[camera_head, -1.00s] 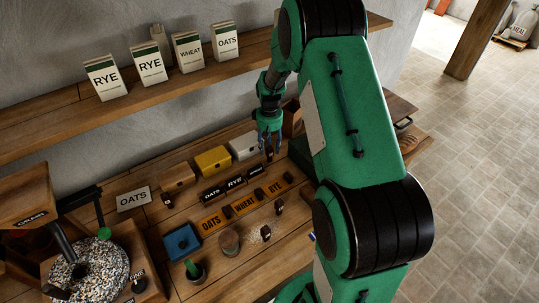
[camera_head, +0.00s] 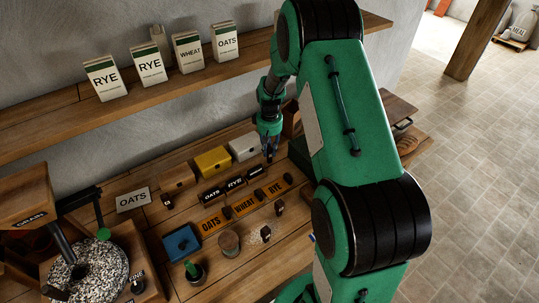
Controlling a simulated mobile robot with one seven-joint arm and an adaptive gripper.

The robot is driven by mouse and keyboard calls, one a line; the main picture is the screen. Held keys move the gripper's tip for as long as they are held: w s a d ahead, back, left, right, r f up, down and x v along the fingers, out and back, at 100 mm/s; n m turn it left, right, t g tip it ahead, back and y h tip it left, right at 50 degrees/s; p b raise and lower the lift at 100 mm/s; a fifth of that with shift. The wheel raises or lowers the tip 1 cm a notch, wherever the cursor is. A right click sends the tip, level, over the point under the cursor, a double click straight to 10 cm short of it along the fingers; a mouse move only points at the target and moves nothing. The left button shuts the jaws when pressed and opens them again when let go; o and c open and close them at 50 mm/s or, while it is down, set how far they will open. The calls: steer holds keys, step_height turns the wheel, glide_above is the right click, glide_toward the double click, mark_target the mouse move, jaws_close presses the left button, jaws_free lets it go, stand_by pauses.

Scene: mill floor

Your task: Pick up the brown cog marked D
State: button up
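Several small dark brown pieces that may be cogs are on the workbench. One is on the OATS plate (camera_head: 227,212), one on the WHEAT plate (camera_head: 259,194), one (camera_head: 278,208) to the right of the plates and one (camera_head: 265,233) by spilled grain. Their letters are too small to read, so I cannot tell which is D. My gripper (camera_head: 270,152) points down at the back right of the bench, beside the white box. A small dark piece (camera_head: 269,158) shows at its fingertips. I cannot tell whether the fingers are closed on it.
White (camera_head: 245,146), yellow (camera_head: 212,160) and wooden (camera_head: 177,178) boxes line the back of the bench. A blue tray (camera_head: 181,243), a round jar (camera_head: 229,243) and a green-handled pot (camera_head: 194,272) stand in front. A millstone (camera_head: 90,275) is at left. A shelf with bags hangs above.

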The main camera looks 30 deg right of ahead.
stand_by(0.4)
steer(key=shift+r, duration=0.75)
step_height(320, 180, up, 2)
steer(key=shift+r+p, duration=0.2)
steer(key=shift+p, duration=0.15)
steer(key=s+a, duration=0.3)
steer(key=s, duration=0.4)
steer(key=s+a+r+p, duration=0.1)
steer(key=s+a, duration=0.2)
steer(key=s, duration=0.5)
steer(key=shift+d+r, duration=0.1)
